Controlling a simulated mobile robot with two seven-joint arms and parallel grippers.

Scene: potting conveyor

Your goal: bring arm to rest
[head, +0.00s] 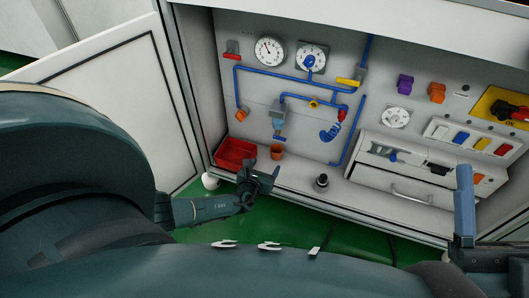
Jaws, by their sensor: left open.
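My left arm comes in from the left. Its dark gripper (262,178) is open at the front edge of the white cabinet's lower shelf, with nothing seen between its fingers. A red bin (235,153) stands just behind and to the left of it. A small orange-brown pot (277,152) stands just behind it; I cannot tell whether the gripper touches either. At the right edge, a blue-grey upright part (465,200) of my right arm shows in front of the cabinet. The jaws of my right gripper cannot be made out.
The cabinet's back panel (225,100) carries gauges, blue pipes, valves and coloured switches. A small dark cylinder (321,183) stands on the shelf. A white drawer unit (395,187) fills the right side. An open white door (110,85) stands at left. Green floor (345,240) lies in front.

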